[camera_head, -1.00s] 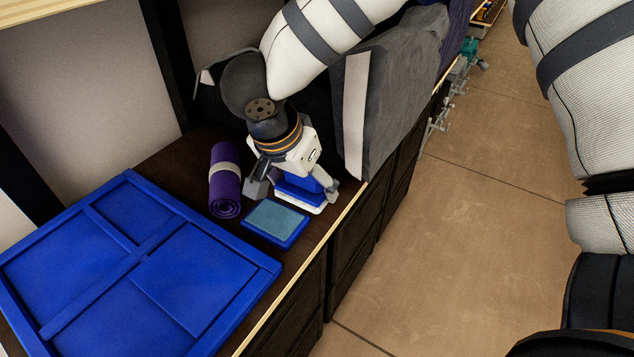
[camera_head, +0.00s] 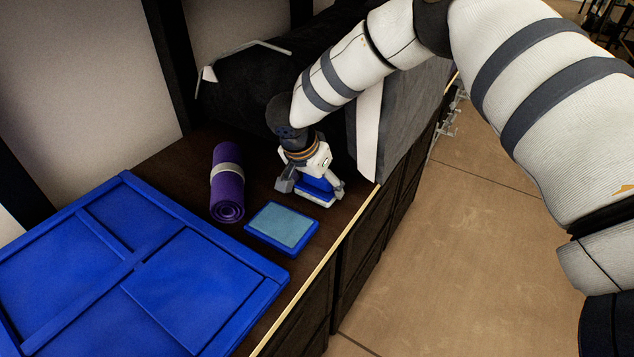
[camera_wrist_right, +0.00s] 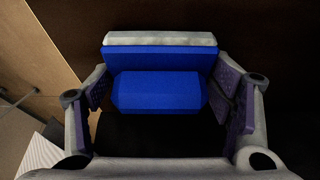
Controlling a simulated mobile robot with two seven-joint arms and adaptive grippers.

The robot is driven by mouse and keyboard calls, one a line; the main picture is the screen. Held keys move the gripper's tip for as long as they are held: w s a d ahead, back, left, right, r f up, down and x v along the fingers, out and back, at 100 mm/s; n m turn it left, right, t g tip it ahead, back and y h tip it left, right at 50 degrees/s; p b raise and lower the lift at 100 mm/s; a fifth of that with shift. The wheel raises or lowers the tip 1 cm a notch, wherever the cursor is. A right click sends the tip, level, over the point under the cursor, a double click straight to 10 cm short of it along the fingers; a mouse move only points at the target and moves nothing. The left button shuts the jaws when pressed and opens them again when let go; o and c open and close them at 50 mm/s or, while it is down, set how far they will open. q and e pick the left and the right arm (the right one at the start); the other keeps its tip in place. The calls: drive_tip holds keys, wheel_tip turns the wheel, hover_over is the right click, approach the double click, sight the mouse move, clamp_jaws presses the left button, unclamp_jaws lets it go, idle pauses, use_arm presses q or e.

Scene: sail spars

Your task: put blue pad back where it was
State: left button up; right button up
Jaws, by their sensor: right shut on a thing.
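A blue pad with a white underside (camera_head: 318,193) is between the fingers of my right gripper (camera_head: 311,187), low over the dark shelf top; I cannot tell whether it touches. In the right wrist view the blue pad (camera_wrist_right: 160,92) shows its raised blue grip between the two fingers (camera_wrist_right: 163,98), with a white edge beyond. The gripper points down and is shut on the grip. A flat blue tray-like piece with a pale teal top (camera_head: 282,226) lies just in front of it, apart from it. My left gripper is not in view.
A purple roll with a pale band (camera_head: 228,182) lies left of the pad. A large blue panel (camera_head: 140,265) covers the shelf's near left. A grey, white-edged bulky thing (camera_head: 395,115) stands close behind right. The shelf edge (camera_head: 325,270) drops to the floor at right.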

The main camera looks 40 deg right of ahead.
drive_tip(key=o, duration=1.2)
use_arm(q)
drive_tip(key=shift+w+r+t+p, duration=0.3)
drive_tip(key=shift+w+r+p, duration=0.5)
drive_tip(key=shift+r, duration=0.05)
use_arm(e)
drive_tip(key=v, duration=1.2)
